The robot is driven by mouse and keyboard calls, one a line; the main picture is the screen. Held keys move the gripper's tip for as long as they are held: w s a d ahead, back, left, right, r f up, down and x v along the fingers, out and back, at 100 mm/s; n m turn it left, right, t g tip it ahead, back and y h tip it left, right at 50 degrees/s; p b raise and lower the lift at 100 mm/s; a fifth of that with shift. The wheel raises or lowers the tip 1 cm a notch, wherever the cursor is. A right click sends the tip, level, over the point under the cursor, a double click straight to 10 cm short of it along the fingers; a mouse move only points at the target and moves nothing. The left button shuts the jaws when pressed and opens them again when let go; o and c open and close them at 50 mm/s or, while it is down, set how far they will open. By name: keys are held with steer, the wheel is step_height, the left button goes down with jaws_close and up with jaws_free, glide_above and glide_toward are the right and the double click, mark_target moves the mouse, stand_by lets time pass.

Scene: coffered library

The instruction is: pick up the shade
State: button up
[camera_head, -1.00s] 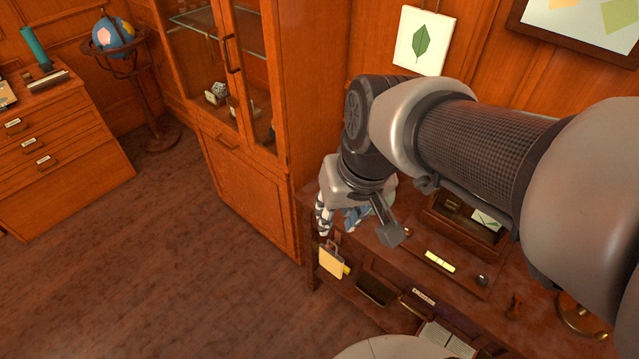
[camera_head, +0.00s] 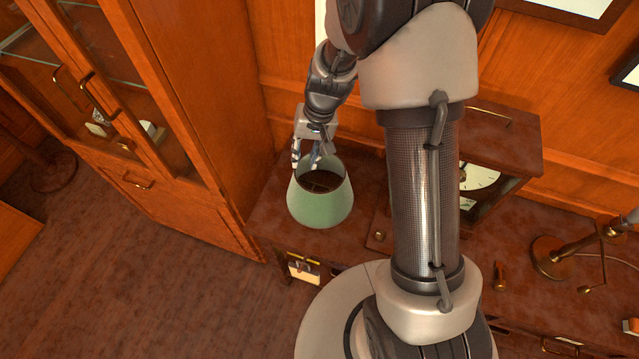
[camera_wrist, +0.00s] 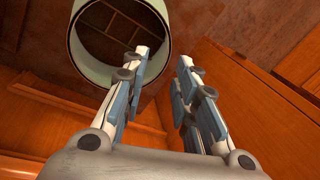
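The shade (camera_head: 320,205) is a pale green, tapered lampshade with an open top. It stands upright on the wooden desk (camera_head: 268,215), near its left end. Its round rim and dark inside with crossbars also show in the wrist view (camera_wrist: 78,62), at upper left. My gripper (camera_head: 306,164) is at the shade's back-left rim. In the wrist view my gripper (camera_wrist: 167,62) has its two fingers apart, and the left finger overlaps the rim in the picture. Nothing is clearly held. Whether a finger touches the rim I cannot tell.
A glass-doored cabinet (camera_head: 150,130) stands left of the desk. A wooden clock case (camera_head: 500,150) is at the back of the desk, behind my arm. A brass lamp base (camera_head: 553,258) stands at right. The wood-panelled wall is close behind the shade.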

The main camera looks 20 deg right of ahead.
mark_target(295, 177)
steer(key=b+x, duration=0.1)
steer(key=x, duration=0.7)
steer(key=b+x, duration=0.1)
steer(key=x, duration=0.3)
steer(key=shift+w+a+r+b, duration=0.15)
steer(key=shift+w+a+b, duration=0.1)
steer(key=shift+a+b, duration=0.1)
steer(key=shift+c, duration=0.3)
jaws_close()
